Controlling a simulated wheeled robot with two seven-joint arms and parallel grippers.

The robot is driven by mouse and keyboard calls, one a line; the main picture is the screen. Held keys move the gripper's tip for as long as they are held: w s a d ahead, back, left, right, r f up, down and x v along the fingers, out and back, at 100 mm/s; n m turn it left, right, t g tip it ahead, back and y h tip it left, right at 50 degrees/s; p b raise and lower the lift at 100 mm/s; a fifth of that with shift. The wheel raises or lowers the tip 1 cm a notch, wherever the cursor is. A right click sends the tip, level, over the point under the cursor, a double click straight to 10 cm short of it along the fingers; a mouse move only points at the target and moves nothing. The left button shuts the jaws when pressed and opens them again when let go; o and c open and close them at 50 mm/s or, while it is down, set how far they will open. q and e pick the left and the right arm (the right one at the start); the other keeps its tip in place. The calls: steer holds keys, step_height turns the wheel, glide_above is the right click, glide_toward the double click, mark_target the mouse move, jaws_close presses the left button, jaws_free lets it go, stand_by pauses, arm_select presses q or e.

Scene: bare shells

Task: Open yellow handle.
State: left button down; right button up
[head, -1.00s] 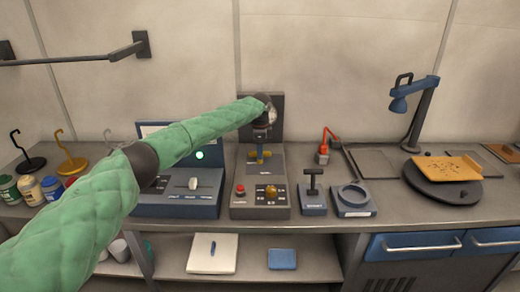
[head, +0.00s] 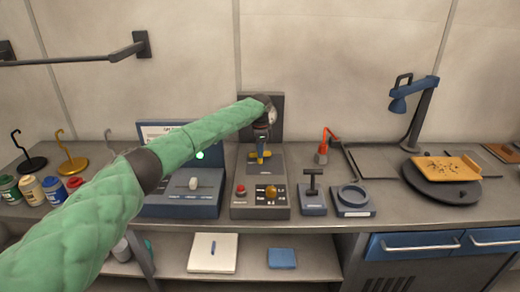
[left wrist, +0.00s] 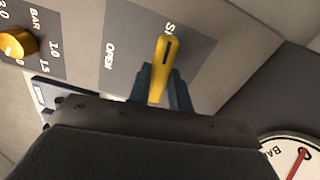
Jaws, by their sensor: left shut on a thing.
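The yellow handle (head: 260,157) is on a grey panel on the device at the middle of the bench. In the left wrist view the yellow handle (left wrist: 160,70) runs between the dark fingers of my left gripper (left wrist: 162,88), which is shut on it. The handle points near a partly covered label starting with "S"; the word "OPEN" stands to its left on the panel (left wrist: 120,45). In the head view my left gripper (head: 261,146) comes down on the handle from above, and the finger contact is too small to tell there. My right gripper is out of view.
A yellow knob (left wrist: 18,42) and a round gauge (left wrist: 296,158) flank the handle. A red button (head: 240,189) and a yellow knob sit on the device's front. A black T-handle (head: 312,182) and a blue ring (head: 353,194) stand to its right.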

arm_select(q)
steer(key=n+p, duration=0.5)
steer(key=n, duration=0.4)
steer(key=shift+r, duration=0.2)
steer(key=n+p, duration=0.2)
steer(key=n, duration=0.1)
steer(key=shift+n, duration=0.3)
steer(key=n+p, duration=0.2)
steer(key=shift+n, duration=1)
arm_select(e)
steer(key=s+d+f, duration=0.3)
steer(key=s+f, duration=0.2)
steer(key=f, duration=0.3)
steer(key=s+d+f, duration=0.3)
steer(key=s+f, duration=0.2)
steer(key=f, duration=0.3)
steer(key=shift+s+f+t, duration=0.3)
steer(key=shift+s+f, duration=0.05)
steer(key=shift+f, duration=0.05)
arm_select(q)
steer(key=shift+f, duration=0.1)
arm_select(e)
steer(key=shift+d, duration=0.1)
arm_select(q)
steer(key=c, duration=1.3)
jaws_free()
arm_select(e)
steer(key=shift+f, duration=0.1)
